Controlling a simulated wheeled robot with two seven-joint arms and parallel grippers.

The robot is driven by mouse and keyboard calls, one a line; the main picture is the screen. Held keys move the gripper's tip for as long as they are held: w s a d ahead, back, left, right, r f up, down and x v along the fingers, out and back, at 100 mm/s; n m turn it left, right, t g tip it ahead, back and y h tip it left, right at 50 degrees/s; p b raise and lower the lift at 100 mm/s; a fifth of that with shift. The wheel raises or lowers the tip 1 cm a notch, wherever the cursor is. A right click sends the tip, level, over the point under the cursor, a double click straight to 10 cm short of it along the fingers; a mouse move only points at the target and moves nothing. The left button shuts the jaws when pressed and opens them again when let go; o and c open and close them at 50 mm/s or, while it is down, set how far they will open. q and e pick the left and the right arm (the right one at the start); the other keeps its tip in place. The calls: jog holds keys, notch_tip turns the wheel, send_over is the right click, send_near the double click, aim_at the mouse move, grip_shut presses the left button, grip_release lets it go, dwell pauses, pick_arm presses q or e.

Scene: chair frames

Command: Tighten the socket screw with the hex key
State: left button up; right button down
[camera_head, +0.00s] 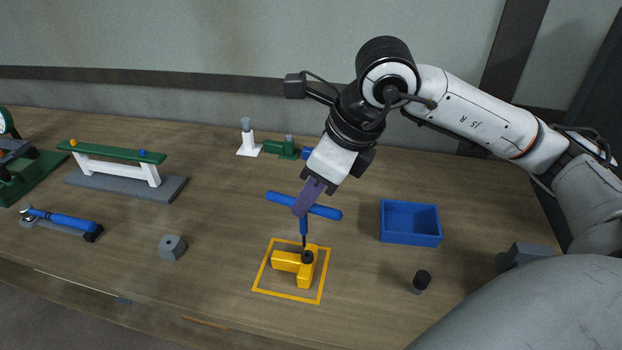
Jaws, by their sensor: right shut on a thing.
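My right gripper (308,197) is shut on the blue T-shaped handle of the hex key (325,211), above the middle of the table. The key's thin dark shaft points down, and its lower end meets the dark socket screw (307,256). The screw sits upright in a yellow chair-frame joint (287,262). The joint lies inside a yellow square outline (289,296) on the table. Whether the key's tip is seated in the screw is too small to tell. My left gripper is not in view.
A blue bin (411,238) stands right of the joint, with a black-topped cylinder (421,281) in front of it. A grey block (172,247), a blue-handled tool (62,221) and a green-topped bench-like piece (112,155) lie left. White and green fixtures (248,146) stand behind.

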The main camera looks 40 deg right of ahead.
aim_at(303, 225)
jog(key=shift+w+d+r+m+h, duration=0.1)
jog(key=shift+d+r+m+h, duration=0.1)
jog(key=shift+r+m, duration=0.3)
jog(key=shift+w+d+r+m+h, duration=0.1)
jog(key=shift+d+r+m+h, duration=0.1)
jog(key=shift+m, duration=0.5)
jog(key=shift+f, duration=0.1)
jog(key=shift+t, duration=0.3)
notch_tip(303, 225, down, 4)
jog(key=b, duration=0.5)
jog(key=shift+f, duration=0.25)
jog(key=shift+b, duration=0.35)
jog(key=shift+f, duration=0.15)
